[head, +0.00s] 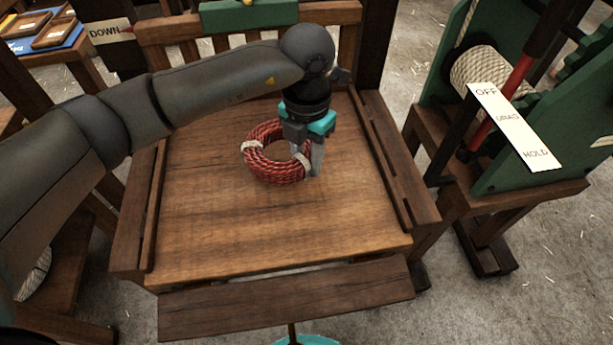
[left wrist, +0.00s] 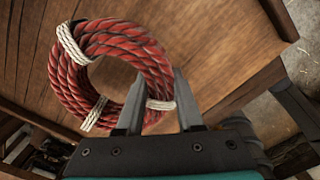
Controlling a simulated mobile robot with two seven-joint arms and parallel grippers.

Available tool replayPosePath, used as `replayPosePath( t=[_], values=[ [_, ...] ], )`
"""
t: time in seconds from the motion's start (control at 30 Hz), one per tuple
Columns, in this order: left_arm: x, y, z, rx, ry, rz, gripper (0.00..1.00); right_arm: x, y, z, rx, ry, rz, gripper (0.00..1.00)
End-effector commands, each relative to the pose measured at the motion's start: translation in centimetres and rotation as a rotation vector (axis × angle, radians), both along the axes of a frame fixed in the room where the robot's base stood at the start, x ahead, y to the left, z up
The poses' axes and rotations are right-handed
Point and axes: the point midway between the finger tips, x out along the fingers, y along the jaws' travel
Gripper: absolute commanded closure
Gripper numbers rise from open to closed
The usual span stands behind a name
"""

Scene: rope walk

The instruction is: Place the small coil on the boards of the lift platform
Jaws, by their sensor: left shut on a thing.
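The small coil (head: 272,166) is a ring of red rope with pale bindings, seen in the middle of the head view. My left gripper (head: 315,160) is shut on the right side of the coil. In the left wrist view the coil (left wrist: 98,70) lies between the two grey fingers (left wrist: 160,105), near one pale binding. The lift platform (head: 210,225) is a brown board surface below the coil. The coil is over the boards, and I cannot tell whether it touches them. My right gripper is not in view.
Dark wooden rails (head: 385,160) edge the platform left and right, and a loose-looking front board (head: 285,300) lies along its near side. At the right stands a green machine with a lever plate (head: 515,128) marked OFF, DRAG and HOLD. The platform's front half is clear.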

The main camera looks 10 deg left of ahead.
Motion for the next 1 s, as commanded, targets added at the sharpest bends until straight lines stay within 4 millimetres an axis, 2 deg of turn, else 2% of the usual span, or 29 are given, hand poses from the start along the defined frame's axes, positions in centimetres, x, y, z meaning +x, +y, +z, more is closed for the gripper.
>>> replayPosePath(
  t=[0.23, 0.5, 1.0],
  values=[
    [0.0, 0.0, -1.6, -0.001, -0.002, 0.0, 1.0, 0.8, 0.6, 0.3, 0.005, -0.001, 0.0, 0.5],
    [0.1, 0.0, -4.6, -0.001, -0.002, 0.0, 1.0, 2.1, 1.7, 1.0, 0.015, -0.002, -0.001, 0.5],
    [0.1, 0.0, -5.2, -0.001, -0.003, 0.0, 1.0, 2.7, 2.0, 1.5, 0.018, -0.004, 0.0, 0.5]
  ],
)
